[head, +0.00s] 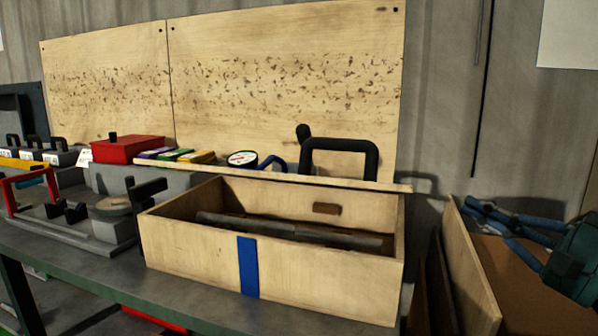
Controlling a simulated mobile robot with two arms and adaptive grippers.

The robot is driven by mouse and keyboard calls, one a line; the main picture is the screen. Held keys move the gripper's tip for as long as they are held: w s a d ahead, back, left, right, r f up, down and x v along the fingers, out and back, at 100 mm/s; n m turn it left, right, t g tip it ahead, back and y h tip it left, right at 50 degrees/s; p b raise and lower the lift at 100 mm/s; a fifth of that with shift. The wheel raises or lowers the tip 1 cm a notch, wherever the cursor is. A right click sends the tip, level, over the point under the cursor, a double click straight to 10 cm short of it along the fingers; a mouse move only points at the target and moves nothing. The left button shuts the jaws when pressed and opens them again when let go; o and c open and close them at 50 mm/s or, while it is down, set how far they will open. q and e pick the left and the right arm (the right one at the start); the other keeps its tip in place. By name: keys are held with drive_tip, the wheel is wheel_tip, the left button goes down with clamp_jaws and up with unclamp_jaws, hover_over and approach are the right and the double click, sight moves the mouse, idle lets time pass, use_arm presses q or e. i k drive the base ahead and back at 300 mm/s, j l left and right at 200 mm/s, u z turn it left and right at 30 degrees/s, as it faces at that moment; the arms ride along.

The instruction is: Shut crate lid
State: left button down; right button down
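The wooden crate (190,243) stands on the bench at the centre, its top open. It has a blue stripe on its front wall, and long dark bars and a small brown block lie inside. A thin pale wooden board (300,181), which looks like the lid seen nearly edge-on, runs along the crate's back edge and juts out past its left side. A thick black handle (340,146) rises behind this board. My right gripper (472,208), teal and blue, is at the right edge, apart from the crate. Its finger gap is unclear. My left gripper is out of view.
A grey tray (90,242) with black fittings stands just left of the crate. A red box (128,149), coloured packs (178,156) and a dial gauge (242,159) sit behind. An open wooden bin (475,270) stands at the right, below my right gripper.

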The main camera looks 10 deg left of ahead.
sight(242, 163)
drive_tip(key=k+j, duration=0.15)
drive_tip(key=j, duration=0.15)
drive_tip(key=k+j, duration=0.1)
drive_tip(key=j, duration=0.25)
drive_tip(key=k+j, duration=0.15)
drive_tip(key=j, duration=0.15)
drive_tip(key=k+j, duration=0.15)
drive_tip(key=j, duration=0.15)
